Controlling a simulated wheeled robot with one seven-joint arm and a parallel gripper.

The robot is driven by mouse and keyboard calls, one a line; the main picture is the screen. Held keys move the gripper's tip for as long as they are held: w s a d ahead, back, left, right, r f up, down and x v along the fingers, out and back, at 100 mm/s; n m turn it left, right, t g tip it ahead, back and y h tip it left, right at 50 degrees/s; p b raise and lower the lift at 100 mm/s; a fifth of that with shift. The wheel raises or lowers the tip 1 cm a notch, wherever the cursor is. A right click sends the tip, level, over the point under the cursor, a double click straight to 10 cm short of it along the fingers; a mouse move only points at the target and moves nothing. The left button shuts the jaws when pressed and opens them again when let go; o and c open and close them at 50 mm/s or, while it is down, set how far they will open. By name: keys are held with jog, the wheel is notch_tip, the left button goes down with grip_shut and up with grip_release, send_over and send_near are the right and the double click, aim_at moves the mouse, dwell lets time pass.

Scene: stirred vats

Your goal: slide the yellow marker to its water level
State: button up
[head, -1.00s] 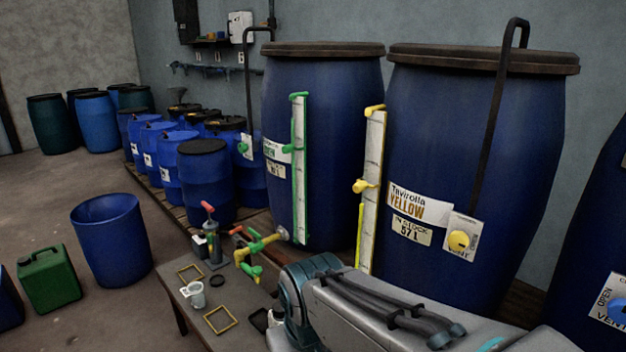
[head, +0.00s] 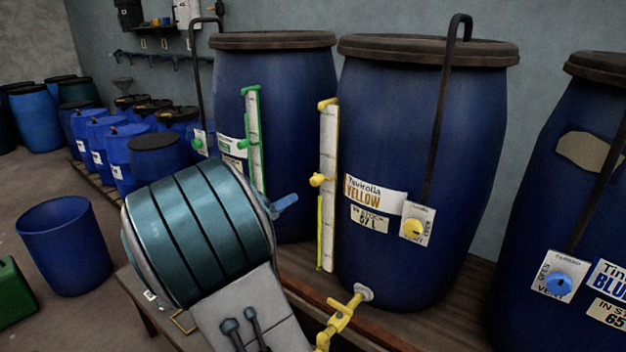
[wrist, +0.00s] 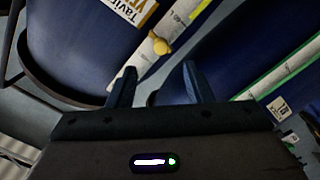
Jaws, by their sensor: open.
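The yellow marker (head: 318,180) is a yellow knob on the white scale strip (head: 327,215) of the vat labelled YELLOW (head: 425,130). A yellow line shows along the strip's lower left edge, with its top just below the marker. In the wrist view the marker (wrist: 160,46) lies beyond my fingertips, roughly in line with the gap between them. My gripper (wrist: 157,80) is open and empty, apart from the marker. In the head view my arm hides the gripper, apart from a blue piece at its right side.
The green vat's scale (head: 254,145) stands left of the yellow one. A yellow tap (head: 340,315) juts out below the yellow vat. A yellow vent dial (head: 413,229) is on its front. The blue vat (head: 545,190) stands at the right. An open blue bin (head: 62,250) is on the floor.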

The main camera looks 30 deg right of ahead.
aim_at(312, 183)
jog(key=p+x, duration=0.1)
jog(key=x, duration=0.3)
jog(key=p+x, duration=0.1)
jog(key=x, duration=0.4)
jog(key=w+r+p+x, duration=0.1)
jog(key=x, duration=0.3)
jog(key=shift+w+d+p, duration=0.15)
jog(key=shift+d+p, duration=0.05)
jog(key=shift+p, duration=0.2)
